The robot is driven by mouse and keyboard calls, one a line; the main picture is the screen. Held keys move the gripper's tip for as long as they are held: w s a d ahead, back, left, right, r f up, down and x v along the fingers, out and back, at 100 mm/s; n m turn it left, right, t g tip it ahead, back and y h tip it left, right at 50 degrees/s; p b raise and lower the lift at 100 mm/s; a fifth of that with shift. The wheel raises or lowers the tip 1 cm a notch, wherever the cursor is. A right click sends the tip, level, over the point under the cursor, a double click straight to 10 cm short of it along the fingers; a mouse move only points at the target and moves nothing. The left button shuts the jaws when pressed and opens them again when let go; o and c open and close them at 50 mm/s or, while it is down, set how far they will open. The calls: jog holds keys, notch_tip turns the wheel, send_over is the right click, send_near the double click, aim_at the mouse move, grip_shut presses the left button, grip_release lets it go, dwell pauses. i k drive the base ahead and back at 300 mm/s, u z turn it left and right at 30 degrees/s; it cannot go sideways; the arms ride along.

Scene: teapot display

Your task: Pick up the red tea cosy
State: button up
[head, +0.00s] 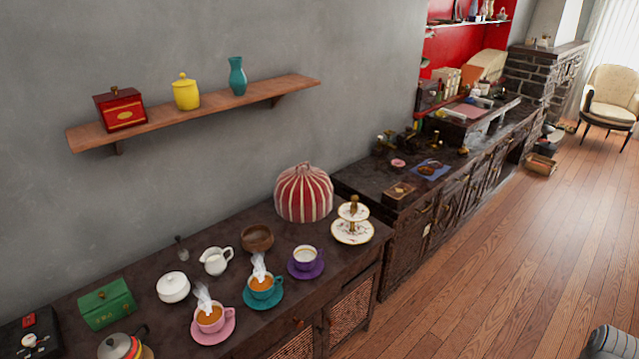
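The red tea cosy (303,194) has cream stripes and a domed shape with a small loop on top. It stands upright at the back of the dark sideboard (135,262), near its right end and close to the grey wall. Its whole front shows, and nothing covers it. Whatever may be under it is hidden.
A two-tier cake stand (353,229) stands right of the cosy. A wooden bowl (257,238), a purple cup (305,257), and steaming teal (263,284) and pink cups (211,318) stand left and in front. The wall shelf (215,101) is above. Wooden floor (480,270) lies open at right.

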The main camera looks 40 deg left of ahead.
aim_at(302, 194)
jog(key=u, duration=0.2)
jog(key=i, duration=0.8)
jog(key=u, duration=0.7)
jog(key=i, duration=0.55)
jog(key=u, duration=0.85)
jog(key=i, duration=0.7)
jog(key=u, duration=0.35)
jog(key=k, duration=0.85)
jog(key=u, duration=0.15)
